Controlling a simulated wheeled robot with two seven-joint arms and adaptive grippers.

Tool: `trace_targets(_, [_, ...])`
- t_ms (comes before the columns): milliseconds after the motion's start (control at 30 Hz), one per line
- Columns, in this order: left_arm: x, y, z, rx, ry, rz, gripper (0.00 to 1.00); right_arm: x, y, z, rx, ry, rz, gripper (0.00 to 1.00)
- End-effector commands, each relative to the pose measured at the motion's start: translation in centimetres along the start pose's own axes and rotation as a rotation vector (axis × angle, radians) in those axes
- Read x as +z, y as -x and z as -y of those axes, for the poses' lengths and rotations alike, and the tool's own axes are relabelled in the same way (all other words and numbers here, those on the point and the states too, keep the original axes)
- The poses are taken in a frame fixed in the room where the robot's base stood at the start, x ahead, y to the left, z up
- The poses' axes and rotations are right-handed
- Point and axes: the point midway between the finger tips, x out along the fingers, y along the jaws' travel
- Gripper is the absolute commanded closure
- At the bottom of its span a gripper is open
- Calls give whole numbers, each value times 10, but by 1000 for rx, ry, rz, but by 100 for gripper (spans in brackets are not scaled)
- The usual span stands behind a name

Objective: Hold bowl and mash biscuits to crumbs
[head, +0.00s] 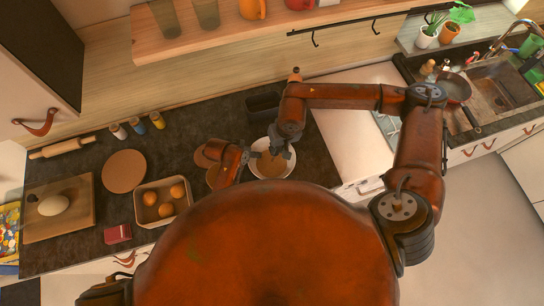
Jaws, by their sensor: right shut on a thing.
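A white bowl (285,171) stands on the dark counter in the head view. Light brown biscuit matter (269,166) lies in it; how fine it is cannot be told. My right gripper (279,152) is over the bowl, pointing down into it. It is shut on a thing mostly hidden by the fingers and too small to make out. My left gripper (246,156) is at the bowl's left rim. Whether its fingers grip the rim or only lie beside it cannot be told.
Left on the counter are a tray of orange-brown round things (149,212), a round board (123,171), a cutting board (80,222), a red box (117,233) and a rolling pin (62,147). A dark container (262,104) stands behind the bowl. The sink (490,98) is far right.

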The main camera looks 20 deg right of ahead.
Motion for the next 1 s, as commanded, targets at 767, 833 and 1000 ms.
trace_targets(767, [2,-1,1,-2,-1,5,100,-2,48,0,0,0,-3,100])
trace_targets(833, [2,-1,1,-2,-1,5,100,-2,54,1,0,-1,-3,100])
trace_targets(1000, [2,-1,1,-2,-1,5,100,-2,68,1,0,0,-3,100])
